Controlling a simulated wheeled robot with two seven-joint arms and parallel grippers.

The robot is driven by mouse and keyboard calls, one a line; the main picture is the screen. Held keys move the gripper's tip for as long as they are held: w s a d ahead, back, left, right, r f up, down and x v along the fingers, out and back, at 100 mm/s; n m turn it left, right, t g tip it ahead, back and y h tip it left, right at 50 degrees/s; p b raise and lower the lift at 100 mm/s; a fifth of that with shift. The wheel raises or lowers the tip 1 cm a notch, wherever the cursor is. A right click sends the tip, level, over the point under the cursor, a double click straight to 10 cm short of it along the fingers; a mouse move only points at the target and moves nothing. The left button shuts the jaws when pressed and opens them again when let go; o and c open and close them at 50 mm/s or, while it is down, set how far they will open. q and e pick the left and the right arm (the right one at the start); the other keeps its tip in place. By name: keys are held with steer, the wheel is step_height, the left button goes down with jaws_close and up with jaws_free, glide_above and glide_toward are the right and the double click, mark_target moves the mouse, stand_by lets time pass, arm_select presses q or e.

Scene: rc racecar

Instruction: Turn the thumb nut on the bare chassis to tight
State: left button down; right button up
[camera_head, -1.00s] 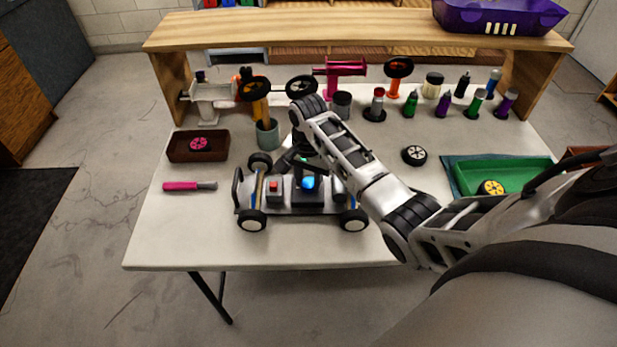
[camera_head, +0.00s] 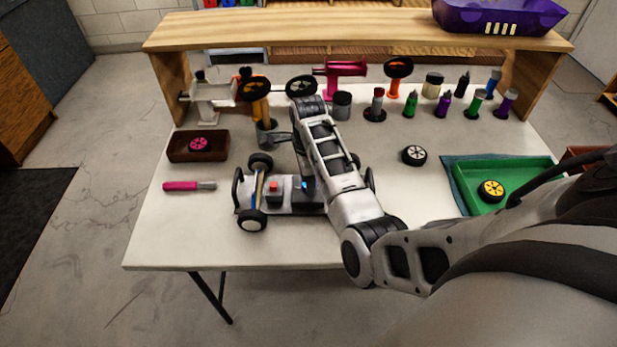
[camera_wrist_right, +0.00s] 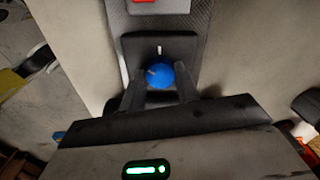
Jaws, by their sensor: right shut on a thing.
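The bare chassis (camera_head: 285,205) sits on the table with its wheels on, partly hidden behind my right arm. Its blue thumb nut (camera_wrist_right: 160,75) is a round knob on a black block (camera_wrist_right: 130,48). A pale mark on the nut points to the upper left, and a white tick on the block lies above it. My right gripper (camera_wrist_right: 159,90) has one finger on each side of the nut and is shut on it. In the head view, only a sliver of blue (camera_head: 304,185) shows beside my arm, and the fingertips are hidden. My left gripper is not in view.
A pink-handled tool (camera_head: 182,186) lies left of the chassis. A brown tray (camera_head: 184,157) with a pink wheel is behind that tool. A loose wheel (camera_head: 414,155) and a green tray (camera_head: 535,180) are to the right. Bottles and stands line the back under a wooden shelf (camera_head: 380,29).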

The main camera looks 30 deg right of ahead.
steer(key=m, duration=0.5)
steer(key=shift+m, duration=0.3)
steer(key=m, duration=0.5)
steer(key=shift+m, duration=0.3)
steer(key=o, duration=1)
steer(key=shift+c, duration=0.2)
steer(key=shift+r, duration=0.15)
step_height(320, 180, up, 16)
